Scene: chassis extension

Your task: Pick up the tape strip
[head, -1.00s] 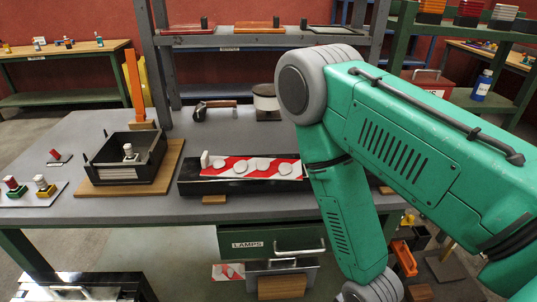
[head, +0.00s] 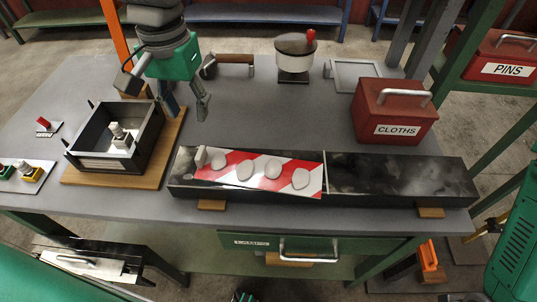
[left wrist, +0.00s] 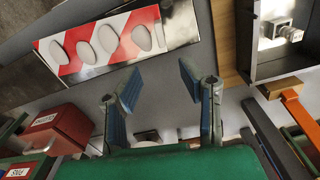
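The tape strip (head: 262,172) is red and white striped with several pale oval pads on it. It lies flat on the left half of a long black tray (head: 395,180) on the grey table. It also shows in the left wrist view (left wrist: 100,40), at the upper left. My left gripper (head: 187,108) is open and empty, behind and left of the strip, beside the black box. Its two spread fingers (left wrist: 160,88) show in the left wrist view with nothing between them. My right gripper is not in view.
A black open box (head: 117,150) on a wooden board stands left of the tray. A red CLOTHS box (head: 393,112) stands behind the tray's right half. A pot (head: 295,50) stands at the back.

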